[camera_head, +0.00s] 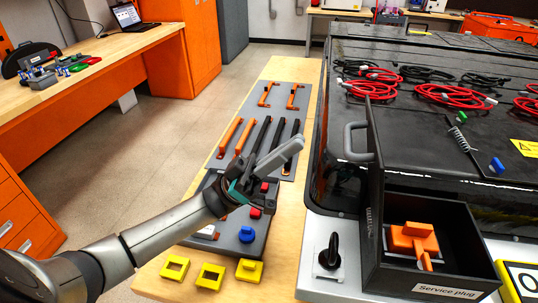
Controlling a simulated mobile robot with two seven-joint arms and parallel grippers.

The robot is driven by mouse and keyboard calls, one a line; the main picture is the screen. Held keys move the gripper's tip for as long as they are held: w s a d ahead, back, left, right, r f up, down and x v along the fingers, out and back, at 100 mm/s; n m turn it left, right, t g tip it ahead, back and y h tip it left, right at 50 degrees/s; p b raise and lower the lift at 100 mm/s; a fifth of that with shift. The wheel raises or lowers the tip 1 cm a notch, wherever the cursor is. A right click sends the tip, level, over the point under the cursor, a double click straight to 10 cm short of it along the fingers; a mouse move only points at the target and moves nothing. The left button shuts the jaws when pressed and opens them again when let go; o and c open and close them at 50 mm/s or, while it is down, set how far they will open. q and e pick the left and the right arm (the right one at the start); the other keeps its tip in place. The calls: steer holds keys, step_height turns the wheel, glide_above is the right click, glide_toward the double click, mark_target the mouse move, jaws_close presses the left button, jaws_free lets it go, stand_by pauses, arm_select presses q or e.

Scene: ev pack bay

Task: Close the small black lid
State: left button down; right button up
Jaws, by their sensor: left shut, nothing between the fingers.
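The small black lid (375,190) stands open and upright on the left side of a black box (440,281) labelled "Service plug". A grey handle (349,142) sticks out from the lid's left face. An orange plug (412,240) lies inside the open box. My left gripper (300,143) is shut and empty, its fingers pointing right toward the lid. It is left of the handle, apart from it, over the wooden bench. My right gripper is not in view.
A large black pack (440,130) with red and black cables fills the right. A black upright part (331,253) stands left of the box. Grey tool trays (222,160) and yellow blocks (211,276) lie on the bench (295,230). Open floor shows at left.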

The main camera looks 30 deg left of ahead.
arm_select(q)
steer(key=shift+w+d+r, duration=0.15)
steer(key=shift+w+d, duration=0.1)
steer(key=shift+d, duration=0.55)
steer(key=shift+w+d+r, duration=0.2)
steer(key=shift+d, duration=0.55)
steer(key=shift+w+d+r, duration=0.15)
steer(key=shift+w+d, duration=0.1)
steer(key=shift+d, duration=0.55)
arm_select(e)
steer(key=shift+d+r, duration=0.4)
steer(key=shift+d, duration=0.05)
